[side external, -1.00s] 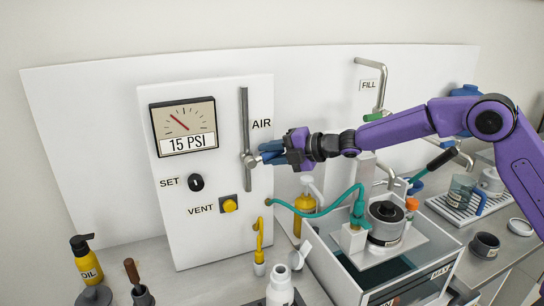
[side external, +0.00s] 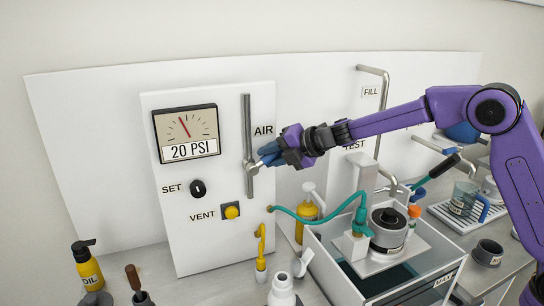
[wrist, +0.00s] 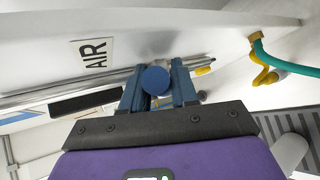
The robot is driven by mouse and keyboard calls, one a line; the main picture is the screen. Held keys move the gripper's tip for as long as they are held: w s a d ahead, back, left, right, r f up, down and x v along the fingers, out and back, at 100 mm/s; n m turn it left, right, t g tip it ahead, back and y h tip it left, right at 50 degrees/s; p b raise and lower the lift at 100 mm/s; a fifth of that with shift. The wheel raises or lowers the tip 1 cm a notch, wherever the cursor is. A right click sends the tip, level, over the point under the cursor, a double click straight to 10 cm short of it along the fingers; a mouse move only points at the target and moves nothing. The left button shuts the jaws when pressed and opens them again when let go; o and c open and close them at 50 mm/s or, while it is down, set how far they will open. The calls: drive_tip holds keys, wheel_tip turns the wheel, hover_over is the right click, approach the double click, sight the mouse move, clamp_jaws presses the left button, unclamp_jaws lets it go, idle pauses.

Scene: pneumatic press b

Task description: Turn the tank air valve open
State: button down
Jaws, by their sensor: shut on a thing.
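The tank air valve (side external: 251,166) sits on a vertical metal pipe at the right edge of the white panel, below the AIR label (side external: 263,131). My gripper (side external: 267,155) is at the valve from the right, its blue fingers reaching the valve handle. In the wrist view, the round blue handle end (wrist: 155,80) lies between the two fingers, and my gripper is shut on it. The gauge (side external: 186,133) on the panel reads 20 PSI. The fingers hide part of the handle, so its exact angle cannot be told.
The SET knob (side external: 198,189) and yellow VENT button (side external: 232,212) are lower on the panel. A teal hose (side external: 300,217) runs to the open tank (side external: 435,240) at the right, below my arm. Bottles stand in front.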

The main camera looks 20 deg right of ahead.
drive_tip(key=shift+r, duration=0.1)
idle(0.3)
drive_tip(key=c, duration=1)
unclamp_jaws()
drive_tip(key=shift+o, duration=0.2)
drive_tip(key=v, duration=1.7)
drive_tip(key=shift+s+d+r, duration=0.1)
drive_tip(key=shift+c, duration=0.3)
